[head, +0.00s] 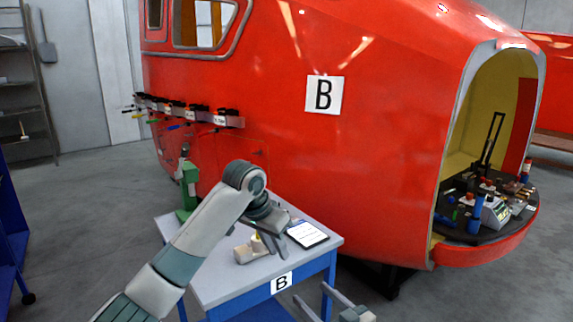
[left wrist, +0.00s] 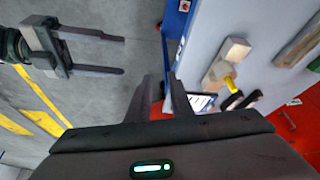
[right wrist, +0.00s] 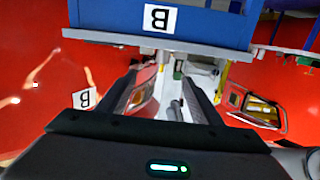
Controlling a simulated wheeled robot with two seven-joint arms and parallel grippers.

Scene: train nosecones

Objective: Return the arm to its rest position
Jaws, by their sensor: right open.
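My left gripper (head: 274,243) is over the small grey-topped blue table (head: 215,285), close to a beige block (head: 243,254) with a yellow part. In the left wrist view a narrow gap shows between its fingers (left wrist: 167,85), with nothing visible between them. The block shows there too (left wrist: 222,62), to the right of the fingers. My right gripper (head: 325,300) is low in front of the table's right side. It is open and empty; its spread fingers also show in the left wrist view (left wrist: 122,55) and in the right wrist view (right wrist: 160,78).
A tablet (head: 307,234) lies on the table and a green device (head: 187,190) stands at its back left. The red nosecone marked B (head: 380,130) stands behind, with tools along its side and on its black ledge (head: 470,215). Blue shelving (head: 10,235) stands left. Grey floor is clear between.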

